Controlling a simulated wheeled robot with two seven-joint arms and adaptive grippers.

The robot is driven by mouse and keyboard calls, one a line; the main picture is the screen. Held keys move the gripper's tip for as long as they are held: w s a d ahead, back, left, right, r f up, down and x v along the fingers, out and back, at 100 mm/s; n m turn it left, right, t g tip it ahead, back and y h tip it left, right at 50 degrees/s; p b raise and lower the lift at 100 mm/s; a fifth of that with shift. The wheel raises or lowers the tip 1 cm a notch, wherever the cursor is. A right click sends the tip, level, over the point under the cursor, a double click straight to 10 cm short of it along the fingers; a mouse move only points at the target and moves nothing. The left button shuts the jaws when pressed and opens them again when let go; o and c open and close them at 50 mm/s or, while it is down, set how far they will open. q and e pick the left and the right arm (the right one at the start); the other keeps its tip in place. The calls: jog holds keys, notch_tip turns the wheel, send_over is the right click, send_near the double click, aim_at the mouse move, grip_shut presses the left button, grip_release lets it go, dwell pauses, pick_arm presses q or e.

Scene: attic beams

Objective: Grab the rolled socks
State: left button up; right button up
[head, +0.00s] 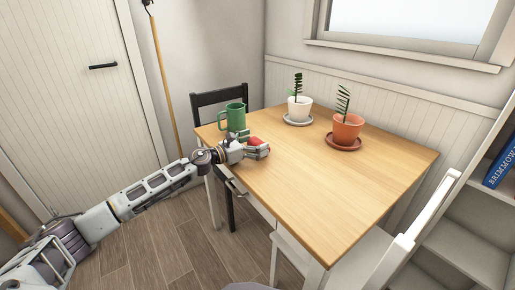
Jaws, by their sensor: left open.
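My left gripper (258,151) reaches over the left edge of the wooden table (320,195), its fingers around or beside a small red rounded thing (254,141), which may be the rolled socks. The gripper partly hides this red thing, and I cannot tell whether the fingers touch it. The left gripper is open. A green mug (233,117) stands on the table just behind the gripper. My right gripper is not in the head view.
A white pot with a plant (299,108) and a terracotta pot with a plant (346,128) stand on saucers at the table's back. A dark chair (216,97) is behind the table, a white chair (405,243) at the front right. The table's front half is clear.

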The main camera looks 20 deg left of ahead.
pick_arm(q)
jog(key=shift+w+d, duration=0.15)
jog(key=shift+w, duration=0.1)
jog(key=shift+c, duration=0.4)
jog(key=c, duration=1)
